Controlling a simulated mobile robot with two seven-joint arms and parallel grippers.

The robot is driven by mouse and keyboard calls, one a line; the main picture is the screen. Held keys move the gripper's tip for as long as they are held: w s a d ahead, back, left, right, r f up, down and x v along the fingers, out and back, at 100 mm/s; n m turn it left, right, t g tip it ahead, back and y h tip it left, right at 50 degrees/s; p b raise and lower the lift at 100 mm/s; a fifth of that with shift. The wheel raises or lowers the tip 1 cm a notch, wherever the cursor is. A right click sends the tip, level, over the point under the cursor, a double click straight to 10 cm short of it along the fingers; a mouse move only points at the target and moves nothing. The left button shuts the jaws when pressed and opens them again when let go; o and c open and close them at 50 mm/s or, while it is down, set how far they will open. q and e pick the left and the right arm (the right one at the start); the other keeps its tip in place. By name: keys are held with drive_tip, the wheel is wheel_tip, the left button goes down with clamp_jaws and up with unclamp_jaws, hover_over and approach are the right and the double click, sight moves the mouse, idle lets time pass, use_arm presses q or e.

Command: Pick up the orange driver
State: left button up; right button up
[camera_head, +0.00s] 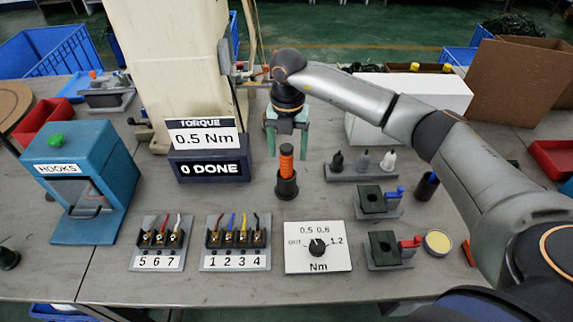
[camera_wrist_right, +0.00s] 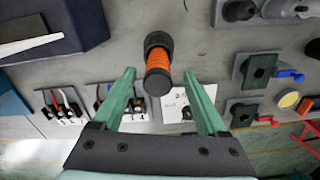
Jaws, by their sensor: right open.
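The orange driver (camera_head: 286,160) stands upright in a round black holder (camera_head: 287,186) near the middle of the table. It also shows in the right wrist view (camera_wrist_right: 158,72), with its orange ribbed grip and black ends, between and beyond the fingertips. My right gripper (camera_head: 287,152) has green fingers and is open and empty. In the head view it hangs above and behind the driver, apart from it. In the wrist view its two fingers (camera_wrist_right: 158,77) lie either side of the driver without visible contact. My left gripper is not in view.
A torque display (camera_head: 208,168) stands left of the driver, beside a cream column. A dial card (camera_head: 318,247) and wire trays (camera_head: 235,262) lie in front. A rack of small bottles (camera_head: 362,176) and dark fixtures (camera_head: 378,203) are right. A blue hooks box (camera_head: 82,185) stands left.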

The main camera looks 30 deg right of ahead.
sight(286, 163)
wheel_tip(286, 163, down, 5)
drive_tip(key=shift+w+a+f+p, duration=0.1)
drive_tip(key=shift+w+f+p, duration=0.05)
drive_tip(key=shift+p, duration=0.15)
drive_tip(key=shift+c, duration=0.3)
clamp_jaws()
idle(0.3)
